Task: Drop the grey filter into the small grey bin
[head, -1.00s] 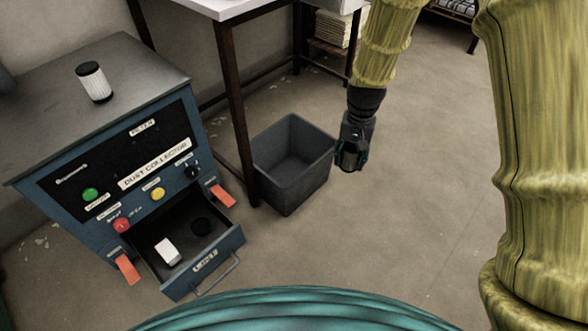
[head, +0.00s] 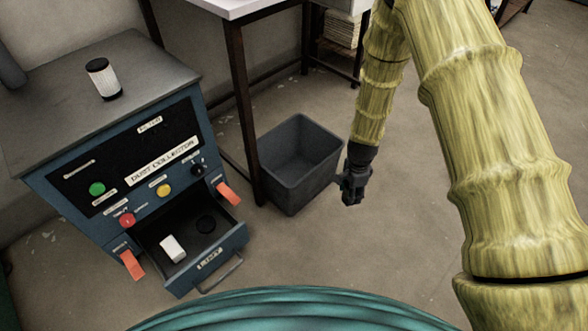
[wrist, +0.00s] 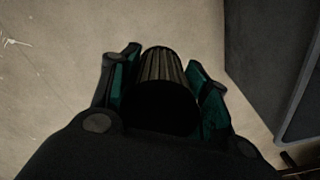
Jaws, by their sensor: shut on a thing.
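My gripper (head: 352,190) hangs over the floor just right of the small grey bin. In the wrist view my gripper (wrist: 163,90) is shut on the grey filter (wrist: 161,66), a ribbed cylinder with a dark end, between its two green-padded fingers. The filter cannot be made out in the head view. The small grey bin (head: 294,196) stands on the floor, open at the top, and the inside I can see looks empty. Its side (wrist: 262,60) shows at the right of the wrist view, apart from the gripper.
A blue dust collector (head: 75,215) stands at left with its drawer (head: 222,262) pulled out, a white block (head: 172,249) inside. A white filter (head: 103,79) with dark ends stands on top. A table leg (head: 243,120) rises left of the bin. The floor at right is clear.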

